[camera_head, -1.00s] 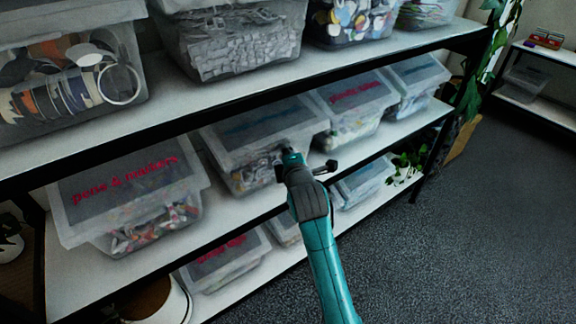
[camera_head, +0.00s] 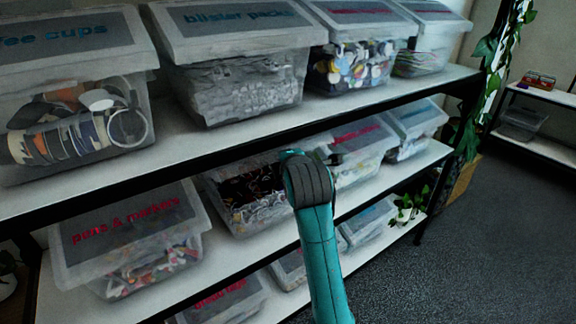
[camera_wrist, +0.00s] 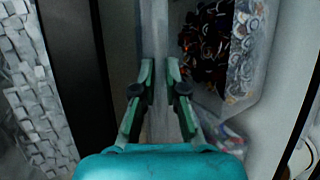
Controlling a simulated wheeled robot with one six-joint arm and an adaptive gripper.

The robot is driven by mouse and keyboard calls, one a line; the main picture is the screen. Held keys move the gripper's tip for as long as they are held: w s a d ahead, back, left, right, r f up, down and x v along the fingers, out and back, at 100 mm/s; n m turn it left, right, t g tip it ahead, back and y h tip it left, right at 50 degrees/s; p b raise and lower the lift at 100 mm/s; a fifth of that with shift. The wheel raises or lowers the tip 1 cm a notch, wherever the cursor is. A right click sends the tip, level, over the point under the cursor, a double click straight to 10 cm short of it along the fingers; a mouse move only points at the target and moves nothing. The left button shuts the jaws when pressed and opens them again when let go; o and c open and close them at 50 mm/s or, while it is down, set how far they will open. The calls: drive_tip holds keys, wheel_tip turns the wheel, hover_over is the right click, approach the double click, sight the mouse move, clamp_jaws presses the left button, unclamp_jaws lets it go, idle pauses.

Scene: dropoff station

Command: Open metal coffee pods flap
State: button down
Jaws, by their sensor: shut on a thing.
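The coffee pods box (camera_head: 243,200) stands on the middle shelf, with a mix of dark and shiny pods showing through its open top. In the wrist view the box's pods (camera_wrist: 207,45) lie right of my gripper. The flap (camera_wrist: 155,35) shows there as a pale grey strip, seen nearly edge-on, running up from between my fingers. My gripper (camera_wrist: 159,75) is shut on this flap, one finger on each side. In the head view my arm hides the gripper and part of the raised flap.
The upper shelf (camera_head: 235,138) sits close above, carrying the blister packs box (camera_head: 240,85) and other lidded boxes. The pens and markers box (camera_head: 130,240) is left on the middle shelf; another box (camera_head: 358,150) is on the right. Open floor (camera_head: 480,240) lies at right.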

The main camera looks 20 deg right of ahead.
drive_tip(key=shift+r, duration=0.15)
drive_tip(key=c, duration=1.3)
unclamp_jaws()
drive_tip(key=v, duration=1.2)
